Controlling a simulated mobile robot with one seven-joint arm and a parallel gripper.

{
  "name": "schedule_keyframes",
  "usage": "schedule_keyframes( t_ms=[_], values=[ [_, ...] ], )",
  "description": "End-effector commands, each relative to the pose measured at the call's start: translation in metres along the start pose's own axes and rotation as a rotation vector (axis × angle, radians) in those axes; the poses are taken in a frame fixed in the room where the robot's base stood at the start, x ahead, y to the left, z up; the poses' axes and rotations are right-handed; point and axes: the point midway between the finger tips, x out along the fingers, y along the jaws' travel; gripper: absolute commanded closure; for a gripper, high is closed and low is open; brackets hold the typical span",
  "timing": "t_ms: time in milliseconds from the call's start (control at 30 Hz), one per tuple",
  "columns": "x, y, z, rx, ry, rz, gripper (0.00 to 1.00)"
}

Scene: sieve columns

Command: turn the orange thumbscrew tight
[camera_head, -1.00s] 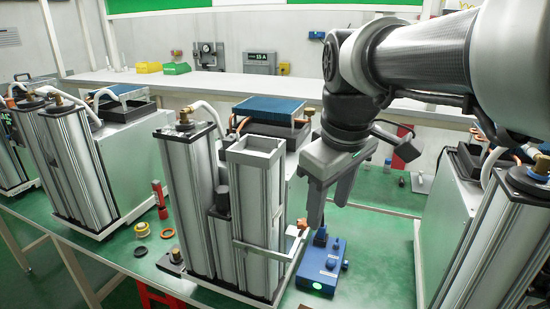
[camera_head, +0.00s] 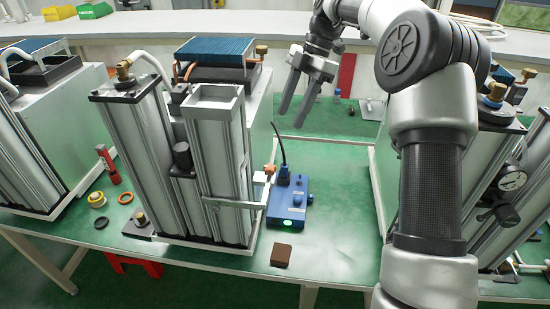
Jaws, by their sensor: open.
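A small orange part (camera_head: 270,169), which looks like the thumbscrew, sits at the right side of the middle column unit. It is beside a pale block at the end of a metal bracket (camera_head: 235,203) that crosses the square open-topped column (camera_head: 217,150). It is too small to tell how far it is turned. My gripper (camera_head: 291,119) is open and empty, its two dark fingers pointing down. In the picture it is above and slightly right of the orange part, clearly apart from it.
A blue box (camera_head: 290,203) with a lit green button and an upright black cable stands right of the bracket. A brown block (camera_head: 282,252) lies at the front edge. Rings (camera_head: 98,200) lie left.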

Motion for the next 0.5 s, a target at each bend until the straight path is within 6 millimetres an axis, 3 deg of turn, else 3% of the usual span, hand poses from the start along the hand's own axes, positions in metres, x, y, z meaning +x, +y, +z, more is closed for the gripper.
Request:
schedule_keyframes(
  t_ms=[500],
  values=[
    [0.112,-0.001,-0.001,0.001,0.001,-0.002,0.53]
  ],
)
